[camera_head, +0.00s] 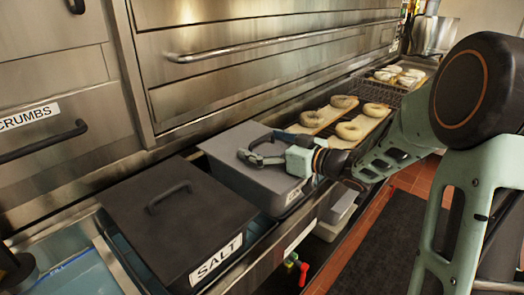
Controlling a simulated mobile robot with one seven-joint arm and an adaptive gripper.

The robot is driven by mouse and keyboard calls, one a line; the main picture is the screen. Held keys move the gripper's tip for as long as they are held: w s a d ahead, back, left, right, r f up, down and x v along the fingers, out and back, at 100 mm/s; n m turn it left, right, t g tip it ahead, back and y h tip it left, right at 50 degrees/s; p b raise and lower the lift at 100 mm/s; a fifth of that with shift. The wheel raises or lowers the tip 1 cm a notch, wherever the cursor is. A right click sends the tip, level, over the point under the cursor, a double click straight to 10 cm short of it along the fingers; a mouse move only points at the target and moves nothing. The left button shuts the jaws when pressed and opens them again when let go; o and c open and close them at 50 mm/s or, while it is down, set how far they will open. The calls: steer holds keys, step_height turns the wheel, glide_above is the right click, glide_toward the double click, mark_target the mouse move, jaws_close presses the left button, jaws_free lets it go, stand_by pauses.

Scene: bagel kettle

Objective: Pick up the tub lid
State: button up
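A dark, flat tub lid (178,222) with a raised bar handle (169,197) sits on the tub labelled SALT at the lower centre-left. Behind it is a grey tub (242,184) with a flat light-grey top (232,142) and a partly hidden label. My gripper (246,156) reaches in from the right, low over the grey top, with its fingers pointing left. It is apart from the dark lid and its handle. A gap shows between the finger links, but I cannot tell whether the tips meet or touch the grey top.
Boards with several bagels (350,118) lie behind my gripper, with a tray of pale rings (398,77) farther back. Steel drawers with a long bar handle (250,48) rise behind the tubs. A blue-lined bin (75,278) is at lower left.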

steer(key=c, duration=1.2)
steer(key=shift+r, duration=0.1)
